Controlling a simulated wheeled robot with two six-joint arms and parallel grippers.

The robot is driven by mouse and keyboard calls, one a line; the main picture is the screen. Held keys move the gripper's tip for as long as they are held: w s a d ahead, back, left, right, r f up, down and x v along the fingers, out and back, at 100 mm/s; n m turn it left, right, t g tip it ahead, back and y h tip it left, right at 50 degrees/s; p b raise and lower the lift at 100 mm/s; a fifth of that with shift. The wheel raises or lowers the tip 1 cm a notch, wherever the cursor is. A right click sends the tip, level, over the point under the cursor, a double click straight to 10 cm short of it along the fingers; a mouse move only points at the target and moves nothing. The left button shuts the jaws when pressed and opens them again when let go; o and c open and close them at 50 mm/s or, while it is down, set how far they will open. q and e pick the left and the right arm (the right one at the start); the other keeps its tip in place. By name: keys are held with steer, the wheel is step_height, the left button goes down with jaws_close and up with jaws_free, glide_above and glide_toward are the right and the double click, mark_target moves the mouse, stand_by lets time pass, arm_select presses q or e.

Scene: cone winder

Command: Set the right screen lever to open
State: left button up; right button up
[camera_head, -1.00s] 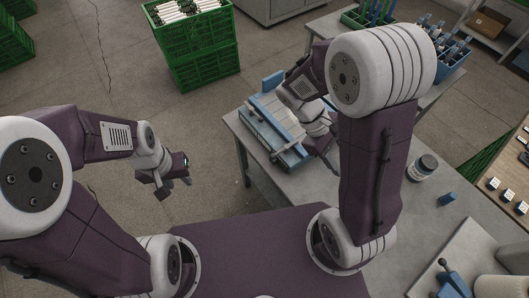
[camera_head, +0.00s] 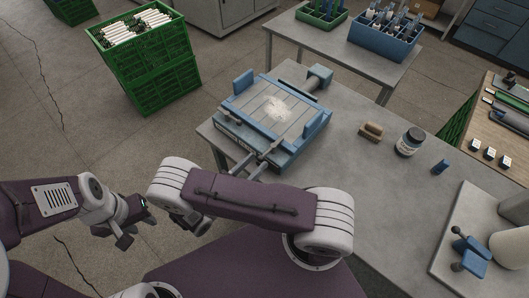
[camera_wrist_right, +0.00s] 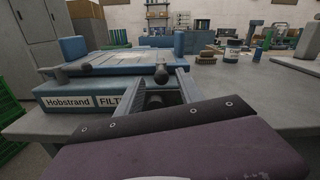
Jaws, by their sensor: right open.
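The blue filter unit (camera_head: 230,135) stands on the grey table, with a pale screen bed on top and a "Hobstrand" label on its front in the right wrist view (camera_wrist_right: 80,101). Its right screen lever ends in a dark round knob (camera_wrist_right: 161,74). Another dark knob (camera_wrist_right: 86,68) is further left. My right gripper (camera_head: 252,168) is at the unit's front edge. In the right wrist view its open fingers (camera_wrist_right: 156,88) flank the right knob in the picture; I cannot tell whether they touch it. My left gripper (camera_head: 136,232) hangs over the floor, apparently open and empty.
Green crates (camera_head: 150,60) stand on the floor behind. The table's middle is clear.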

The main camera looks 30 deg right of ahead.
mark_target(263, 156)
steer(key=p+x, duration=0.1)
steer(key=x, duration=0.4)
steer(key=shift+d, duration=0.45)
steer(key=shift+a, duration=0.1)
jaws_close()
stand_by(0.8)
